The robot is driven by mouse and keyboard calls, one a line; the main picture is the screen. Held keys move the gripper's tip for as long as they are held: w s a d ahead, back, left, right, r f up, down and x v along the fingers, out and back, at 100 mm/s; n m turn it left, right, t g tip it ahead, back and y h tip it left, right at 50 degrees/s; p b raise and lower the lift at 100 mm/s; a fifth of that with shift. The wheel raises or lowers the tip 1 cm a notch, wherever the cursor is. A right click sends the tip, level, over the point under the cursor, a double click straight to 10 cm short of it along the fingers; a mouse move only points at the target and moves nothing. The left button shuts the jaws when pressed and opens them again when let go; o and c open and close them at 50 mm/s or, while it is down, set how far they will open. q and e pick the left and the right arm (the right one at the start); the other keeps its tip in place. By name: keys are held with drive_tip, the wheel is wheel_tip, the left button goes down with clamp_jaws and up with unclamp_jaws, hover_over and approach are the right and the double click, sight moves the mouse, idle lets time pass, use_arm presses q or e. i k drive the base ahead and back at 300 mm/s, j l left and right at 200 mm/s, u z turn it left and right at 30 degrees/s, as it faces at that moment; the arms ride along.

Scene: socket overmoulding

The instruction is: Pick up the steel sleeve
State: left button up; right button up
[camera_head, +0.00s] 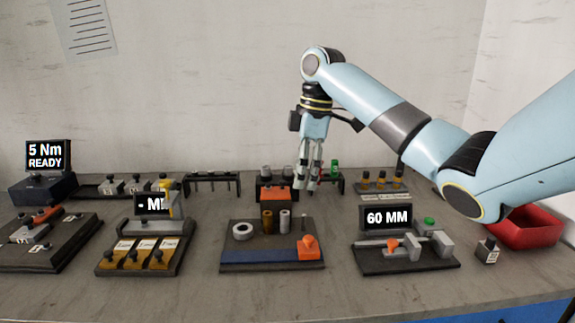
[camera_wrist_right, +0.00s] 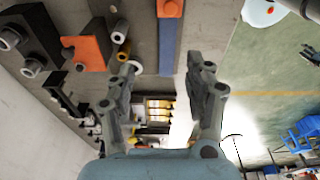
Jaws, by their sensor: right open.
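A grey upright cylinder that looks like the steel sleeve (camera_head: 285,219) stands on the dark board (camera_head: 235,266) in the middle of the table, beside a brass-coloured sleeve (camera_head: 267,221) and a pale ring (camera_head: 243,231). In the right wrist view the steel sleeve (camera_wrist_right: 119,31) shows at upper left, next to the brass one (camera_wrist_right: 123,50). My right gripper (camera_head: 309,190) points down, behind and a little right of the sleeve, apart from it. Its fingers (camera_wrist_right: 162,72) are spread, with nothing between them. My left gripper is not in view.
A "60 MM" fixture (camera_head: 386,218) and a red bin (camera_head: 525,232) lie to the right. Bare table is in front.

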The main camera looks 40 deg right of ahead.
sight(288, 169)
drive_tip(key=i+l, duration=0.35)
drive_tip(key=l, duration=0.15)
drive_tip(key=i+l, duration=0.35)
drive_tip(key=l, duration=0.15)
